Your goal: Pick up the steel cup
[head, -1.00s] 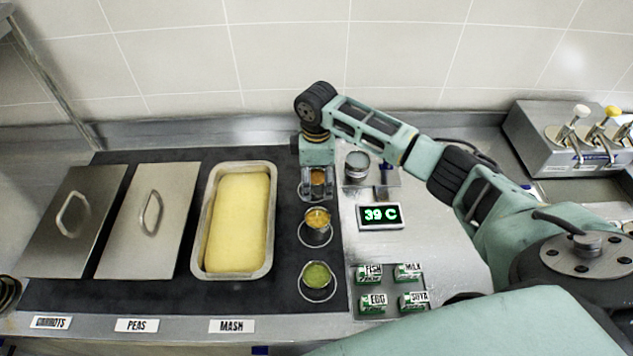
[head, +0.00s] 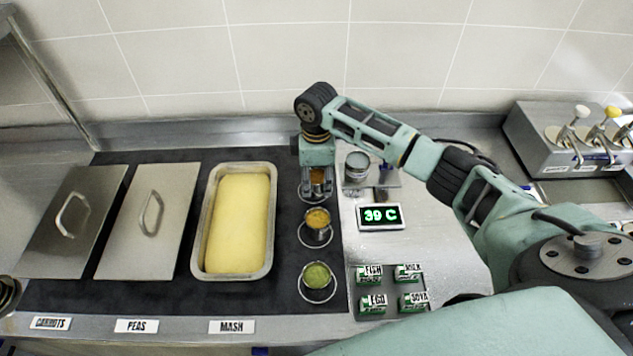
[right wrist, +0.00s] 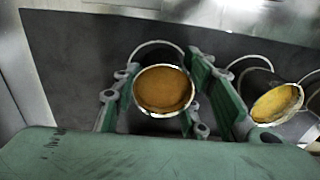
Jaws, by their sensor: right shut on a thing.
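My right gripper (head: 318,182) is at the far end of a row of small steel cups, pointing down. It is shut on the farthest cup, which holds an orange-brown filling (head: 317,176). In the right wrist view this cup (right wrist: 163,90) stands upright between the two green fingers (right wrist: 162,92), with a wire ring behind it. Its lower part is hidden, so I cannot tell whether it is clear of the counter. A cup with yellow-orange filling (head: 318,219) and one with green filling (head: 317,276) stand nearer. My left gripper is not clearly in view.
A mash pan (head: 268,235) and two lidded pans lie to the left. To the right are a steel pot (head: 357,163), a display reading 39 C (head: 380,216) and a tray of small labelled blocks (head: 391,291). A pump dispenser (head: 545,150) stands at the back right.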

